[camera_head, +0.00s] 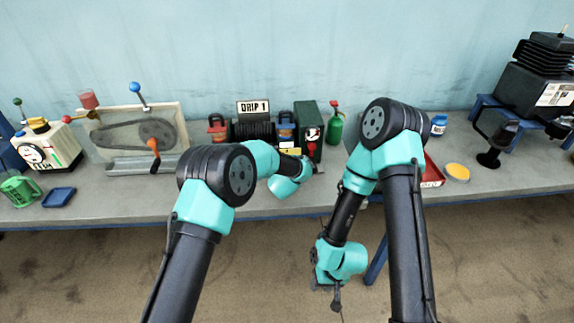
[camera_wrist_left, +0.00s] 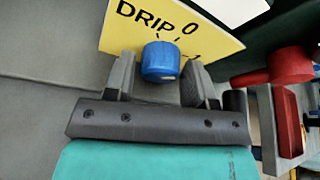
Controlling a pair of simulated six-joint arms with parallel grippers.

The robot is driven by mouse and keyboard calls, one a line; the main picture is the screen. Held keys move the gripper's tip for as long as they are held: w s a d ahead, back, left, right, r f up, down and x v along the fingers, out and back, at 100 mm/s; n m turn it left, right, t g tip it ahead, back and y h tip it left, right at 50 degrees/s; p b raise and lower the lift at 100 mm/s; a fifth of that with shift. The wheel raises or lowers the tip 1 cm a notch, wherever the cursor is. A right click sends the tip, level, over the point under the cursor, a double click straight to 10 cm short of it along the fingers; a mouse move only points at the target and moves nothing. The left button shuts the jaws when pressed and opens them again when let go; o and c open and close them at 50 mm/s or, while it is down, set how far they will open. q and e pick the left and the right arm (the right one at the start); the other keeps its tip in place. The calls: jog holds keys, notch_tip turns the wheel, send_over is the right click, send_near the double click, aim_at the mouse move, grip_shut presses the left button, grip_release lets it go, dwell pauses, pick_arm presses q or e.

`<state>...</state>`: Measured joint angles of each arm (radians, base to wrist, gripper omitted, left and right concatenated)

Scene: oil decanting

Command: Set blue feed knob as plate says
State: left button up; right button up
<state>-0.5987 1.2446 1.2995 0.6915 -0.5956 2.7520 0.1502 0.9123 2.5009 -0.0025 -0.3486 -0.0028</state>
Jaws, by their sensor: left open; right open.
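In the head view a white plate reading DRIP 1 (camera_head: 253,107) stands at the back of the bench. In the left wrist view the blue knob (camera_wrist_left: 160,61) sits in front of a yellow dial plate (camera_wrist_left: 222,45) marked DRIP, with a 0 and tick marks; other markings are partly hidden. My left gripper (camera_wrist_left: 158,82) is open, one finger on each side of the knob; I cannot tell whether they touch it. The knob's pointer direction is unclear. My right gripper (camera_head: 336,296) hangs low before the bench's front edge, open and away from the knob.
A green can (camera_head: 335,128) is behind. A belt machine (camera_head: 140,130) is left, a red tray (camera_head: 432,172) right.

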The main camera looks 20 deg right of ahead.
pick_arm(q)
jog(key=c, duration=0.6)
jog(key=shift+c, duration=0.2)
jog(key=shift+m, duration=0.4)
jog(key=shift+s+d+m+t+y, duration=0.1)
jog(key=shift+m+t+y, duration=0.2)
jog(key=shift+m+y, duration=1.4)
jog(key=o, duration=0.6)
jog(key=shift+o, duration=0.2)
